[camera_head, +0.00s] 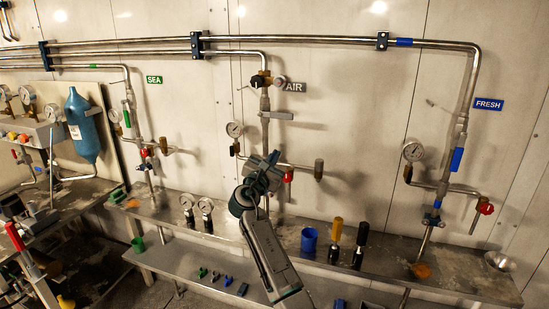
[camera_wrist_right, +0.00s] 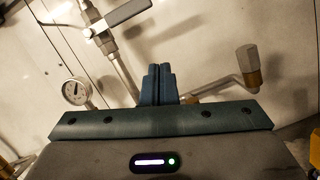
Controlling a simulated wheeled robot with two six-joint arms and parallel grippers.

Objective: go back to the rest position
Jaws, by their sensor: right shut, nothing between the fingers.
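My right arm rises from the bottom middle of the head view. Its gripper (camera_head: 272,158) is in front of the AIR pipe, close to the red-knobbed valve (camera_head: 288,175). In the right wrist view the two blue fingers (camera_wrist_right: 158,84) are together with nothing between them. A gauge (camera_wrist_right: 75,92) shows to their left and a brass-ended pipe fitting (camera_wrist_right: 248,66) to their right. Whether the fingertips touch the pipe behind cannot be told. My left gripper is not in view.
The bench (camera_head: 350,262) carries a blue cup (camera_head: 309,240), a yellow-handled tool (camera_head: 336,238), a black-handled tool (camera_head: 361,240) and two loose gauges (camera_head: 205,208). The SEA and FRESH pipes stand left and right. A blue bottle (camera_head: 83,125) is at the left.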

